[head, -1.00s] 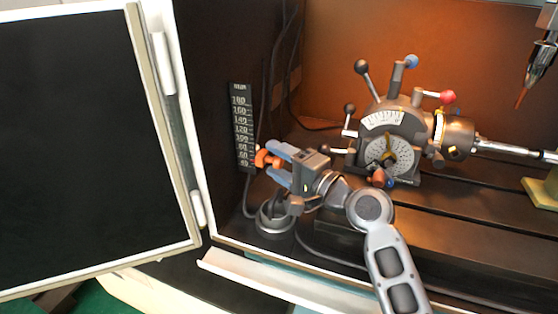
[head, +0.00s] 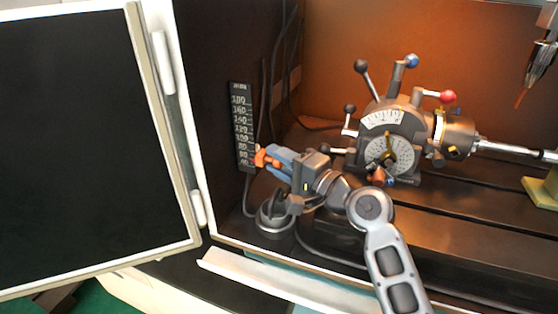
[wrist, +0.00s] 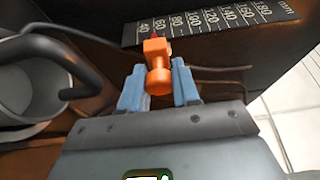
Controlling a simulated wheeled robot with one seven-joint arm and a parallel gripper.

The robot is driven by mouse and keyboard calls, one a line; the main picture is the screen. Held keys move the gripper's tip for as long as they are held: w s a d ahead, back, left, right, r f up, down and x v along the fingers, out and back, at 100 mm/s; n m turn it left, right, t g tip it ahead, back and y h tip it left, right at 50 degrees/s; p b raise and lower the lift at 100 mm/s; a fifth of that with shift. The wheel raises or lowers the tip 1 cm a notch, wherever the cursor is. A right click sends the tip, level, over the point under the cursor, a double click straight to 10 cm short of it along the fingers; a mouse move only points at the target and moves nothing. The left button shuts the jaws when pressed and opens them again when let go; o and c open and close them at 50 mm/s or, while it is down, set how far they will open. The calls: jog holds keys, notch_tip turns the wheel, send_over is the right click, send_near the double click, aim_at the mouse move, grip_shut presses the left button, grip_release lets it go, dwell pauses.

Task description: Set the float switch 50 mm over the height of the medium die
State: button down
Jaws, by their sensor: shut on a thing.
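The orange float switch (wrist: 157,66) sits at the scale plate (wrist: 205,22), a black strip marked 40 to 180 mm. In the wrist view its red pointer is near the low marks, around 60; the exact reading is not clear. In the head view the float switch (head: 266,157) is beside the lower part of the upright scale plate (head: 242,125). My gripper (head: 280,160) reaches left to it, with its blue fingers closed on it. In the wrist view my gripper's fingers (wrist: 158,88) stand on both sides of its orange knob. I cannot identify the medium die.
A grey round container with a handle (wrist: 40,80) is close on the left in the wrist view. The indexing chuck (head: 400,140) with its levers stands right of my arm. An open door (head: 90,150) is at left. Dark cables run near the scale.

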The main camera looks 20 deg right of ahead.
notch_tip(320, 180, up, 4)
jog(key=p, duration=0.3)
jog(key=shift+r+p, duration=0.15)
jog(key=shift+p, duration=0.15)
jog(key=c, duration=0.8)
grip_release()
jog(key=b+v, duration=0.1)
jog(key=v, duration=0.6)
jog(key=shift+s+d, duration=0.15)
jog(key=shift+s, duration=0.25)
